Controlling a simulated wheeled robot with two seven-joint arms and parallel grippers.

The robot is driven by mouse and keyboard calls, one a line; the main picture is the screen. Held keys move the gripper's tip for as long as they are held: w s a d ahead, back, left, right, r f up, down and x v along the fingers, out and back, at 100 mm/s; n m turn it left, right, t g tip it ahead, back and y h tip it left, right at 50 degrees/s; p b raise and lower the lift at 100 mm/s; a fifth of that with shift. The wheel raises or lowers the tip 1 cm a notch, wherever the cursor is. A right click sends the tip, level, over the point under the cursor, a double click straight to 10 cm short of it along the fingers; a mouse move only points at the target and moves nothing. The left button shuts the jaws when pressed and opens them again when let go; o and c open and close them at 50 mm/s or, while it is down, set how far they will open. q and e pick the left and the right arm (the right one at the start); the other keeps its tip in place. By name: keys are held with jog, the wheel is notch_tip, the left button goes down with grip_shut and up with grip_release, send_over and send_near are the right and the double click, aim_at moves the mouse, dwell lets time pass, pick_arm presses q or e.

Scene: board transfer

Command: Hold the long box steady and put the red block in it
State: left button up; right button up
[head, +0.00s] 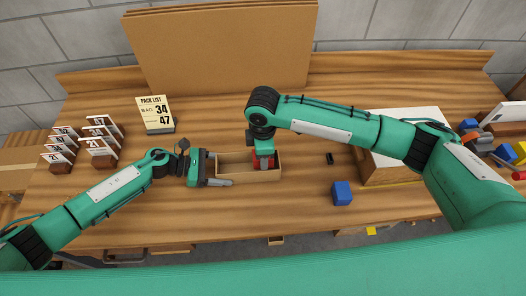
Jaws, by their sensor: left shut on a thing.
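The long box (232,168) is a narrow, open wooden box on the table, in the middle of the head view. My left gripper (222,182) is at its left end, shut on the box wall. The red block (262,164) shows in the right part of the box, mostly hidden under my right gripper (264,160). That gripper points down over the box. Its jaws are too small and covered to tell whether they grip the block, and I cannot tell whether the block touches the box floor.
A blue cube (341,193) and a small black piece (330,158) lie right of the box. A wooden crate (385,172) stands farther right, under my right arm. Number cards (102,146) and a pack list sign (155,113) stand at left. Cardboard (220,50) leans behind.

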jog(key=shift+o, duration=1.4)
pick_arm(q)
jog(key=shift+f, duration=0.1)
pick_arm(e)
notch_tip(320, 180, up, 12)
pick_arm(q)
jog(key=o, duration=1)
jog(key=shift+o, duration=0.2)
jog(key=shift+b+v, duration=0.85)
jog(key=shift+v, duration=3.15)
pick_arm(e)
jog(key=shift+f, duration=1)
